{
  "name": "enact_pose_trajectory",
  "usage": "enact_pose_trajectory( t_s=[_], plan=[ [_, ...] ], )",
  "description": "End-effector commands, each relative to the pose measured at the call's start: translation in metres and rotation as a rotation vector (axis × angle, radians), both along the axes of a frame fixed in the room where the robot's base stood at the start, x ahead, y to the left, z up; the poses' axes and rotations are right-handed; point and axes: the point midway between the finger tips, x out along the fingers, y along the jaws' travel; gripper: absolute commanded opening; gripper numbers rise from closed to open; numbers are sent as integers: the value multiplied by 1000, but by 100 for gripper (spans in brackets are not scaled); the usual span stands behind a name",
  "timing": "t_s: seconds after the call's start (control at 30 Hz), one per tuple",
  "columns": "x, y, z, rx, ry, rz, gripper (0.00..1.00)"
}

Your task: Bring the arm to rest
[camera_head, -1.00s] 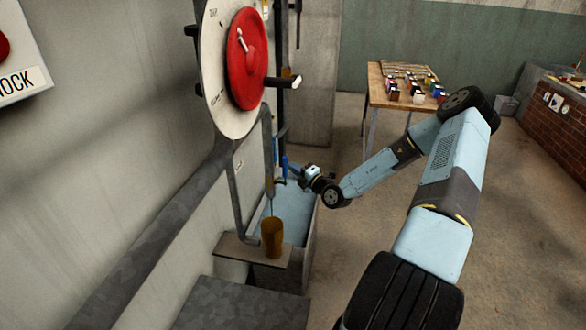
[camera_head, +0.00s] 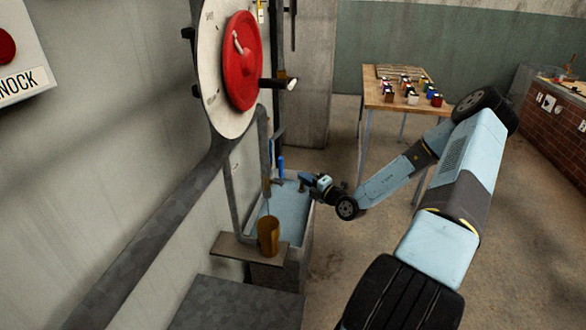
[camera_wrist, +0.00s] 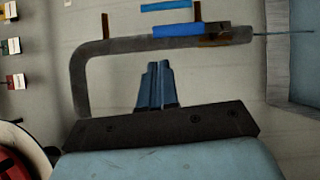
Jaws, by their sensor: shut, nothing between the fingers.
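My gripper (camera_head: 302,179) is at the end of my light blue arm, over the blue-grey basin (camera_head: 292,209) by the wall in the head view. In the wrist view the two fingers of my gripper (camera_wrist: 158,66) lie together, with nothing between them. A grey bent pipe (camera_wrist: 130,48) with a blue handle (camera_wrist: 178,30) is beyond the fingertips in the wrist view. The blue handle also stands upright near the wall in the head view (camera_head: 281,166).
A brown cup (camera_head: 268,237) stands on a small shelf (camera_head: 229,246) at the near end of the basin. A red dial (camera_head: 242,75) on a white disc is above. A wooden table (camera_head: 372,98) with several small coloured items stands at the back. Open floor lies right of the basin.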

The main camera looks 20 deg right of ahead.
Motion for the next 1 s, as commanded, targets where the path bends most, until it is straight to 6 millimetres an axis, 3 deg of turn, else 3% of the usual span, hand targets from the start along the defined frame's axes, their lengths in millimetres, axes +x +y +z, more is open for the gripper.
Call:
enact_pose_trajectory(
  t_s=[0.23, 0.47, 1.0],
  plan=[
    [-2, 8, 8, -50, -27, 40, 0],
    [-17, 44, 45, -294, -172, 231, 0],
    [-85, 120, 122, -894, -611, 738, 0]
  ],
)
